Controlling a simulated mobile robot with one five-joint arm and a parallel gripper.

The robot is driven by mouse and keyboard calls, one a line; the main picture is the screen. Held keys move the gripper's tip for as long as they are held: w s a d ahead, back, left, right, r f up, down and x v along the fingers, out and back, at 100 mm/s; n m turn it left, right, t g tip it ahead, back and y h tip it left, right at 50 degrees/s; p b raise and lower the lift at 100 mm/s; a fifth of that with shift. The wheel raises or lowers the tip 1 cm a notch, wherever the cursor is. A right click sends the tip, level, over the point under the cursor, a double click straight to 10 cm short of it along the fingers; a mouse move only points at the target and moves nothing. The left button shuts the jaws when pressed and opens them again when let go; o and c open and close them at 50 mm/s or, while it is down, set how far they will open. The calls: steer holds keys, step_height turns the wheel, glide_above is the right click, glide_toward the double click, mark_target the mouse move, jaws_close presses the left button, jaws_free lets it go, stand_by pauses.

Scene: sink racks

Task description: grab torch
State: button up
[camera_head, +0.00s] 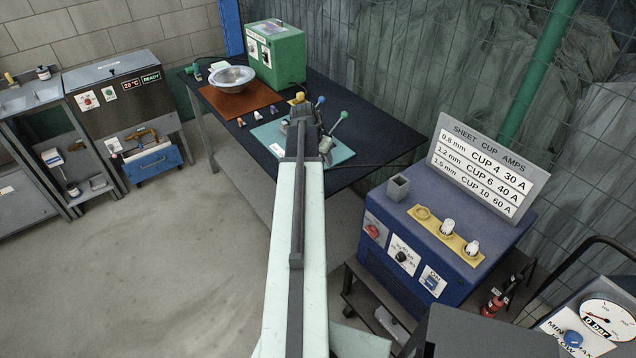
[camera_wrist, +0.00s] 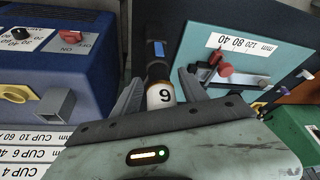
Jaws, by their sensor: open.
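The torch (camera_wrist: 157,70) appears to be the dark upright cylinder in the wrist view, with a blue patch near its top and a pale end marked 9. It lies between the two fingers of my gripper (camera_wrist: 160,90). The fingers are spread, with a gap visible on both sides of it. In the head view my gripper (camera_head: 304,125) is at the far end of my arm, over the teal board (camera_head: 268,138) on the dark table. The torch cannot be made out there, because my arm covers that spot.
A blue machine (camera_head: 395,275) with a cup rack (camera_head: 445,232) and a sign (camera_head: 490,165) stands to the right. Levers with blue and green knobs (camera_head: 343,114) rise beside my gripper. A green box (camera_head: 275,55) and a bowl (camera_head: 232,78) are at the back.

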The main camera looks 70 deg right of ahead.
steer(key=shift+r, duration=0.1)
jaws_close()
stand_by(1.2)
